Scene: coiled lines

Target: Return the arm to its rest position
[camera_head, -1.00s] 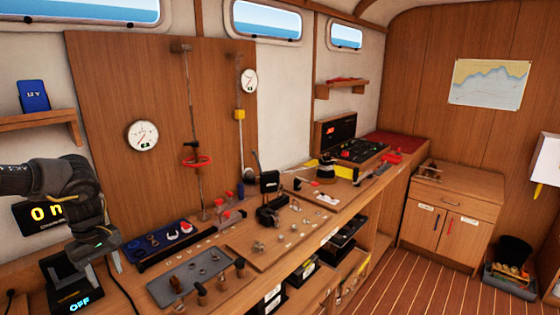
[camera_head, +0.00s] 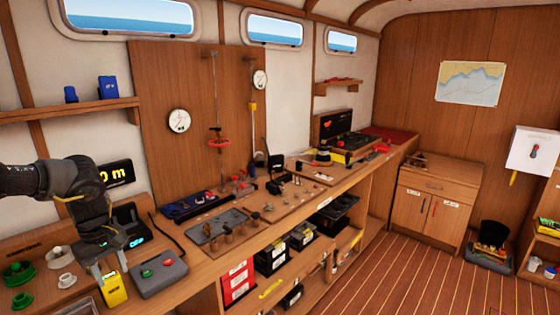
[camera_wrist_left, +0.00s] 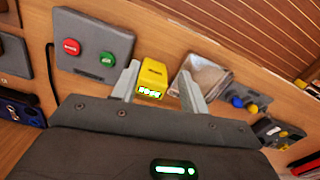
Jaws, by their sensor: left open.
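My left arm (camera_head: 75,190) comes in from the left edge of the head view, bent downward over the bench. My left gripper (camera_head: 110,268) points down with its jaws open. A yellow device (camera_head: 114,292) is just below and behind the fingertips. In the left wrist view my left gripper's two pale fingers (camera_wrist_left: 160,75) stand apart, and the yellow device (camera_wrist_left: 152,76) with a lit display appears between them. I cannot tell whether the fingers touch it. My right gripper is not in view.
A black display (camera_head: 115,173) is behind my arm. Open floor (camera_head: 400,270) lies right.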

